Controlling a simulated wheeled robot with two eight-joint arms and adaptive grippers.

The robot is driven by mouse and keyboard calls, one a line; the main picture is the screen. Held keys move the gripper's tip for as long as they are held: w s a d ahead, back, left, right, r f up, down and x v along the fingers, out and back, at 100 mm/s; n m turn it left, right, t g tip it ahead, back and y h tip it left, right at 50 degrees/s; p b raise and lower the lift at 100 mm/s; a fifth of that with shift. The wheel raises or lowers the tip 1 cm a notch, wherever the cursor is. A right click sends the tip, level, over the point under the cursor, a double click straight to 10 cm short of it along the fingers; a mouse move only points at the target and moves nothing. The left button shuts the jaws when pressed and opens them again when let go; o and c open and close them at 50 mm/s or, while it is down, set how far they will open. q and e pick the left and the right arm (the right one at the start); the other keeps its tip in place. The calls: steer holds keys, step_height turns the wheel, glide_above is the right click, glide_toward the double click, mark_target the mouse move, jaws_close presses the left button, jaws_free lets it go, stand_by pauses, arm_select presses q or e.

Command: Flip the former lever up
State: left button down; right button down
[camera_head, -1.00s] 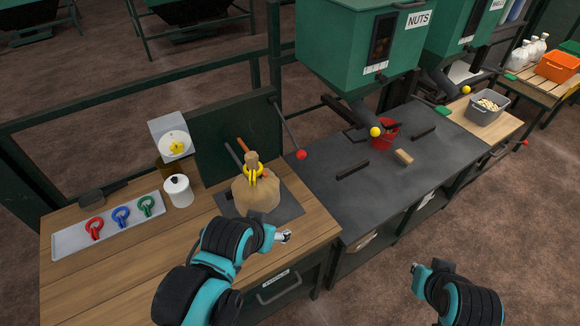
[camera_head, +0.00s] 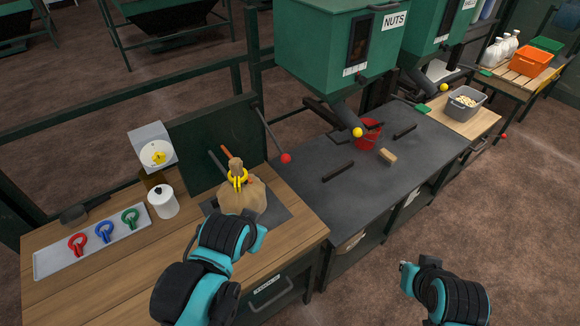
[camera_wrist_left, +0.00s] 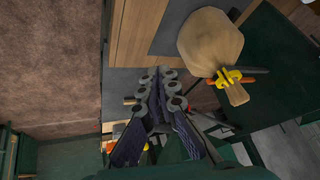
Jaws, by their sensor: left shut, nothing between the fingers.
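A lever with a red ball knob (camera_head: 286,158) slants down in front of the green panel's (camera_head: 213,140) right edge. A tan sack (camera_head: 242,199) with a yellow clamp (camera_head: 237,179) round its neck stands on a dark plate before the panel. Dark rods, one with an orange-brown end, show behind its neck. My left gripper is hidden behind its own arm in the head view. In the left wrist view its fingers (camera_wrist_left: 159,76) are shut and empty, with the sack (camera_wrist_left: 209,40) apart to their right. My right gripper (camera_head: 405,267) is over the floor at lower right; its jaws are unclear.
A tray (camera_head: 95,246) with red, blue and green rings, a white canister (camera_head: 163,201) and a dial scale (camera_head: 154,149) stand left of the sack. A red bucket (camera_head: 368,135), dark bars and a tan block (camera_head: 387,156) lie on the grey table under the NUTS hopper (camera_head: 335,45).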

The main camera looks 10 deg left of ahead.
arm_select(q)
steer(key=w+d+f+m+t+y+b, duration=0.1)
steer(key=w+d+f+m+y, duration=0.2)
steer(key=w+m, duration=0.4)
steer(key=w+d+f+m+t+y+b, duration=0.1)
steer(key=w+d+f+m+y, duration=0.2)
steer(key=w+m, duration=0.5)
steer(key=w+d+f+m+t+y+b, duration=0.1)
steer(key=w+d+f+m+y+b, duration=0.1)
steer(key=w+m, duration=0.5)
steer(key=shift+w+d+f+m+t+y, duration=0.35)
steer(key=shift+w+d+y, duration=0.3)
steer(key=shift+y, duration=0.35)
steer(key=shift+w+a, duration=0.1)
steer(key=shift+a, duration=0.05)
steer(key=b+x, duration=0.3)
steer(key=x, duration=0.7)
steer(key=r, duration=0.3)
steer(key=shift+s+a+r+b, duration=0.15)
steer(key=shift+s+r+b, duration=0.2)
